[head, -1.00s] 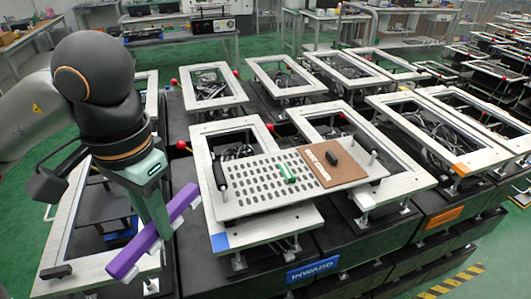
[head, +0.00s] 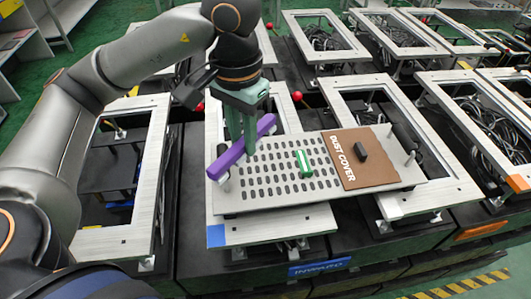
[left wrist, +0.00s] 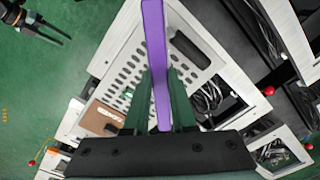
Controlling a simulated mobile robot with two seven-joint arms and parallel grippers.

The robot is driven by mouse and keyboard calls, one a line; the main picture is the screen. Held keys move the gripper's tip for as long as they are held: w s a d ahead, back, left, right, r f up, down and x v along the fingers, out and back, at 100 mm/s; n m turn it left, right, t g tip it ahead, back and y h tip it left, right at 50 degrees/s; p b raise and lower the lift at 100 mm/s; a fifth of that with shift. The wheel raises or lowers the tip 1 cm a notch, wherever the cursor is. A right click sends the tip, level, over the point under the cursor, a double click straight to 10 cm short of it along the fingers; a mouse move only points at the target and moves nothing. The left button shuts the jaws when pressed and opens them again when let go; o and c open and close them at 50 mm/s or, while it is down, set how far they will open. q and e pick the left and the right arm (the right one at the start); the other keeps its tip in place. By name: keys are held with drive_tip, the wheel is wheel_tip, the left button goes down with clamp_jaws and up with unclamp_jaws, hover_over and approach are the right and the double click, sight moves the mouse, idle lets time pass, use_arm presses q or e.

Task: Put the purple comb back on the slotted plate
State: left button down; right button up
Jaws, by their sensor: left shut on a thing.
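My left gripper (head: 243,131) is shut on the purple comb (head: 237,151), a long narrow bar, and holds it over the left end of the slotted plate (head: 300,204). The comb runs slantwise from lower left to upper right in the head view. In the left wrist view the comb (left wrist: 155,60) stands between the green fingers, with the plate behind it. I cannot tell whether the comb touches the plate. The plate is pale, with rows of dark slots, and lies on a metal frame.
A green-and-white block (head: 303,163) lies on the plate's slots. A brown dust cover (head: 362,172) with a black handle (head: 360,151) covers the plate's right part. A metal post (head: 410,159) stands at the right end. A dark pronged shape (left wrist: 35,20) is unclear in the wrist view.

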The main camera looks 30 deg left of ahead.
use_arm(q)
hover_over(265, 168)
drive_tip(key=f, duration=0.5)
drive_tip(key=shift+s+a+f, duration=0.1)
drive_tip(key=shift+s+f, duration=0.05)
drive_tip(key=shift+s, duration=0.2)
drive_tip(key=f, duration=0.1)
drive_tip(key=f+p, duration=0.1)
drive_tip(key=f, duration=0.1)
drive_tip(key=shift+w+f+p, duration=0.35)
drive_tip(key=shift+f, duration=0.05)
drive_tip(key=shift+f+b, duration=0.25)
drive_tip(key=shift+b, duration=0.15)
drive_tip(key=c, duration=0.7)
unclamp_jaws()
drive_tip(key=shift+c, duration=0.2)
drive_tip(key=shift+r, duration=0.1)
